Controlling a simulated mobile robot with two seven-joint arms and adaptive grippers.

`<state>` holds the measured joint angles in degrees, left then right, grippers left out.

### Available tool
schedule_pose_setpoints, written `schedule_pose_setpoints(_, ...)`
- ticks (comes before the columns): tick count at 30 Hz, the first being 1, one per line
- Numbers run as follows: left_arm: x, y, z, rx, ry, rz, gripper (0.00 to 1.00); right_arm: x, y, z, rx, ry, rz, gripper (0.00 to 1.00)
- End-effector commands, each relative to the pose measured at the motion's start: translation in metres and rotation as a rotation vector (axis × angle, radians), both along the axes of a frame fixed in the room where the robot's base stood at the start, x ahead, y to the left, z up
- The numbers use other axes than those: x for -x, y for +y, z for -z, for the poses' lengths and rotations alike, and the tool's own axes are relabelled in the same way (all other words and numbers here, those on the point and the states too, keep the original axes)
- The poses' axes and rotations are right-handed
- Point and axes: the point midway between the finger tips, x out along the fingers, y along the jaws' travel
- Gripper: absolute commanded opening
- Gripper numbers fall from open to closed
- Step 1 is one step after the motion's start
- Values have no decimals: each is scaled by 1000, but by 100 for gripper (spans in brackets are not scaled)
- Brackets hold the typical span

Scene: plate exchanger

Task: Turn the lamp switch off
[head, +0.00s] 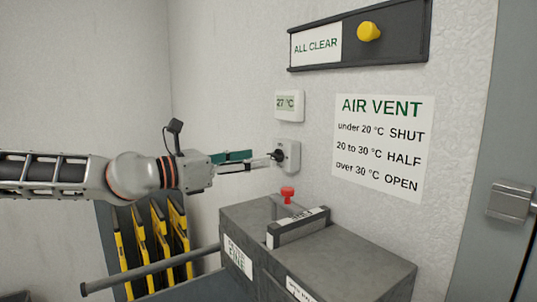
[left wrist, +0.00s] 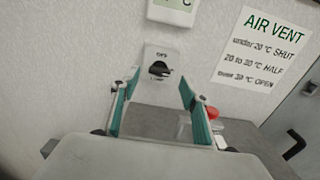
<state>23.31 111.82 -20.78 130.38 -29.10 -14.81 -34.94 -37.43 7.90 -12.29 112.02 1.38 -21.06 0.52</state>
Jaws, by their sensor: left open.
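The lamp switch is a light grey wall plate (head: 292,160) with a black knob (head: 277,155), below the thermometer. In the left wrist view the plate (left wrist: 161,52) has "OFF" above the knob (left wrist: 160,69) and a small blurred label below it. The knob's bar looks roughly sideways. My left gripper (head: 258,160) reaches in from the left, its fingertips close to the knob. In the left wrist view the gripper (left wrist: 159,84) is open, with the knob framed between and beyond its green-padded fingers. I cannot tell whether a finger touches it. My right gripper is not in view.
A thermometer (head: 289,106) reading 27 °C hangs above the switch. An air vent sign (head: 379,146) is to the right, and an "ALL CLEAR" panel (head: 400,40) is above. A grey box (head: 345,262) with a red button (head: 288,193) stands below. Yellow-edged plates (head: 158,240) stand lower left.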

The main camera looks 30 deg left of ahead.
Motion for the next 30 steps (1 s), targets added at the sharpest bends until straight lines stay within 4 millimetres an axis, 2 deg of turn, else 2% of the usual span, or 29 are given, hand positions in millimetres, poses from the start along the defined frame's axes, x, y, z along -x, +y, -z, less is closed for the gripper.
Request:
schedule_pose_setpoints(12,-24,-10,2,1,4,0,46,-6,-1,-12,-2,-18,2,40)
schedule_pose_setpoints(21,-40,-16,1,-1,3,0,46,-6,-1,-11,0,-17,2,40)
schedule_pose_setpoints(30,-48,-20,0,1,0,1,46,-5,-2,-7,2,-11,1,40)
